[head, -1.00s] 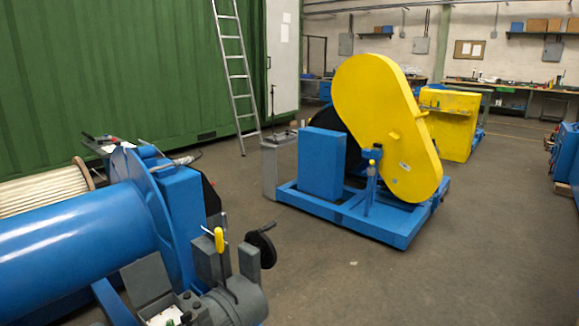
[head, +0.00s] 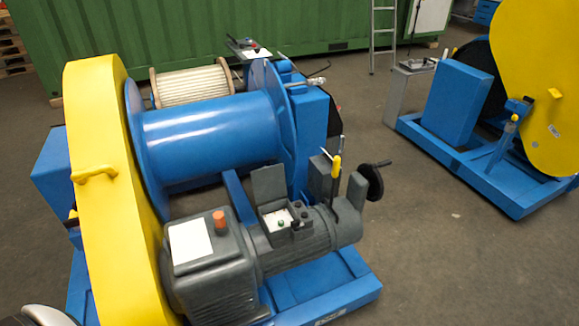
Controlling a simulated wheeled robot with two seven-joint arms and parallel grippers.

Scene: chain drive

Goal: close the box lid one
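A small grey box (head: 283,222) sits on top of the grey motor in the head view, in the lower middle. Its grey lid (head: 269,185) is open and stands roughly upright at the box's back edge. Inside the box a pale panel with a green spot shows, with dark knobs beside it. Neither of my grippers is in view, and nothing touches the lid or the box.
The motor belongs to a blue winch with a large drum (head: 210,138) and a yellow chain guard (head: 100,190) at left. A yellow-handled lever (head: 336,165) and black handwheel (head: 375,182) stand right of the box. Another blue-and-yellow machine (head: 460,100) stands at right, with bare floor between.

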